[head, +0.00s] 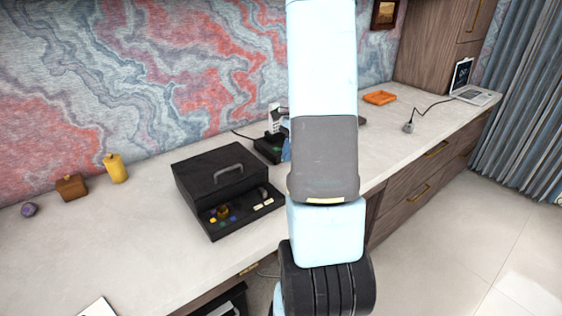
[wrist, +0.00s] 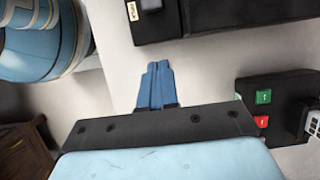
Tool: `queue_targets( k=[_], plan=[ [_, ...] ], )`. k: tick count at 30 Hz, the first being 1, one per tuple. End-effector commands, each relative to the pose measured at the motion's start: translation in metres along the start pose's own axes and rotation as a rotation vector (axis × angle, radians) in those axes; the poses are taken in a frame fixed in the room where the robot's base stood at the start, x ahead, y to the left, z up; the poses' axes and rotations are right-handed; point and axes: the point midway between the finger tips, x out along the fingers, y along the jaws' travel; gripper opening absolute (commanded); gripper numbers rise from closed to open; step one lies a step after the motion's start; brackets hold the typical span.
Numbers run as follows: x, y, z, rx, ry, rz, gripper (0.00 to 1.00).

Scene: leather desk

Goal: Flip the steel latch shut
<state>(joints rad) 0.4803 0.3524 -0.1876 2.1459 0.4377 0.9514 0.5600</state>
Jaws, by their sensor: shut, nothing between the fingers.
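A black box (head: 215,165) with a grey carry handle (head: 228,174) sits on the pale desk. Its low front panel (head: 222,228) holds yellow, blue and green small parts, two pale labels and a small greyish part (head: 263,193) near the right end. I cannot tell whether that part is the steel latch, or how it stands. In the wrist view, the box's dark edge (wrist: 235,14) crosses the top. My gripper (wrist: 158,66) has its blue fingers together, empty, over bare desk and apart from the box. In the head view my arm mostly hides it.
A black device (wrist: 285,90) with green and red buttons stands right of my gripper. A yellow bottle (head: 115,169), a wooden block (head: 71,187) and a purple ball (head: 29,210) stand left. The front left desk is mostly clear.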

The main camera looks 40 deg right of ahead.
Motion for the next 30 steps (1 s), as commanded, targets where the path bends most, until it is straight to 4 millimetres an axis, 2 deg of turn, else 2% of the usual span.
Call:
queue_targets(
  k=[15, 21, 30],
  plan=[
    [0.088, 0.001, 0.003, 0.0, -0.002, 0.002, 0.0],
    [0.095, 0.0, 0.027, 0.0, -0.001, 0.0, 0.0],
    [0.099, 0.001, 0.037, 0.002, 0.0, -0.001, 0.0]
  ],
)
